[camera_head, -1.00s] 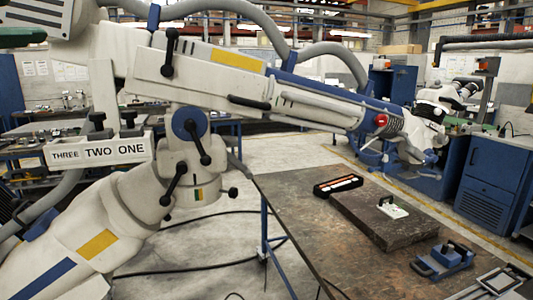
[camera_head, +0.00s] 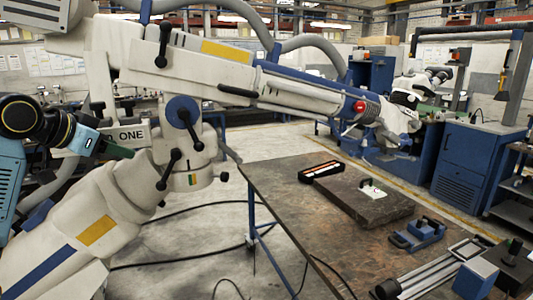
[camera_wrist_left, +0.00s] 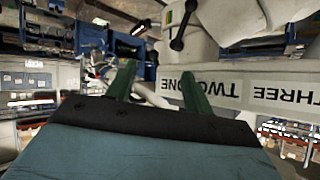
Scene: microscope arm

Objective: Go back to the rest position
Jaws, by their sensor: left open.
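My left gripper (camera_head: 112,149) comes in from the left edge in the head view. Its green fingers stand apart with nothing between them, and they also show in the left wrist view (camera_wrist_left: 158,88). The large white microscope arm (camera_head: 205,62) fills the left and middle of the head view. Its label plate (camera_head: 131,135) is partly hidden behind my gripper, with ONE readable. In the left wrist view the label plate (camera_wrist_left: 250,92) appears upside down beyond the fingers. I cannot tell whether the fingers touch it. My right gripper is not in view.
A brown worktable (camera_head: 290,195) holds a dark slab (camera_head: 365,204), a black tray (camera_head: 320,171) and a blue clamp-like tool (camera_head: 417,234). Metal rails (camera_head: 440,278) lie at its near right. Blue cabinets (camera_head: 475,165) stand behind. Cables cross the floor.

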